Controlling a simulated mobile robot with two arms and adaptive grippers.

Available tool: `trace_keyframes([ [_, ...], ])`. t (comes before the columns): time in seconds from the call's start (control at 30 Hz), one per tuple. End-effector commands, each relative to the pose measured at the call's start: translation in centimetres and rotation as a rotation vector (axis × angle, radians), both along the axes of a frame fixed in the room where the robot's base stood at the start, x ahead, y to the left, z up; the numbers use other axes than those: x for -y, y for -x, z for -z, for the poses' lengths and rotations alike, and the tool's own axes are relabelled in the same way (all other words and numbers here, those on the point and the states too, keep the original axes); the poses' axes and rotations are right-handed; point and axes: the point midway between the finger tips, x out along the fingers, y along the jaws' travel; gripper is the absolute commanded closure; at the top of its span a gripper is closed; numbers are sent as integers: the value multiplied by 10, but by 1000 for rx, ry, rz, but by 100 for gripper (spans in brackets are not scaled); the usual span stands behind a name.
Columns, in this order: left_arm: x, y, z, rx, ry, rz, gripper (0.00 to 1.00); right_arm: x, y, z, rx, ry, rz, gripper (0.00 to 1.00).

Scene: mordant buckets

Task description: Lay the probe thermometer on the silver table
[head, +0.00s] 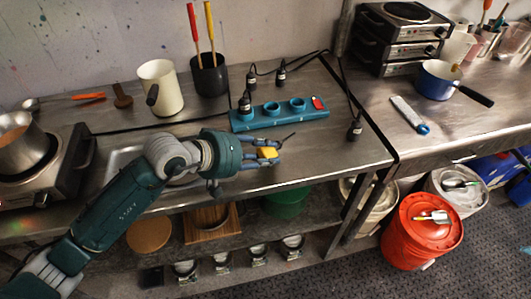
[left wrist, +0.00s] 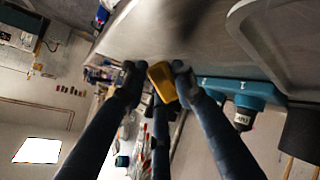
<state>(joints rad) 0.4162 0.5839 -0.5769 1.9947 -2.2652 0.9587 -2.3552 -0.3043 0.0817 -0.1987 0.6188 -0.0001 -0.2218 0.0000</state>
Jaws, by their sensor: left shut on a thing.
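The probe thermometer (head: 268,153) is a small yellow body, with a thin dark probe that seems to stick out to the upper right. My left gripper (head: 266,152) is shut on it above the silver table (head: 338,148), near the front edge. In the left wrist view the yellow body (left wrist: 163,82) sits between the fingertips (left wrist: 156,78). Whether it touches the table is hard to tell. The fingers hide part of it. My right gripper is in neither view.
A teal power strip (head: 280,114) with cords lies just behind the gripper. A white jug (head: 160,88) and a black pot (head: 209,78) with handles stand behind. A hot plate (head: 50,160) is at left. The table is clear to the right of the gripper.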

Motion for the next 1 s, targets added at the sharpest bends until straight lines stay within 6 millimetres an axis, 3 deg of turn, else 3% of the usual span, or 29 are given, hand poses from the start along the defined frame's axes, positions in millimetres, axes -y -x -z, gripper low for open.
trace_keyframes([
  [0.07, 0, 0, -1, 1, 0, -1, 99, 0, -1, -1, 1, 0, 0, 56],
  [0.1, 0, 0, -1, 1, 0, -1, 71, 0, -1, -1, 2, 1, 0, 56],
  [0.2, 0, 0, -1, 0, 0, 0, 51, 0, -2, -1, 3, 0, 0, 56],
  [0.57, -3, 2, -2, 1, -1, -1, 51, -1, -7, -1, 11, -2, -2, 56],
  [1.0, -56, 46, -45, 2, -5, -1, 51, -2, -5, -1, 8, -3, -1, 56],
])
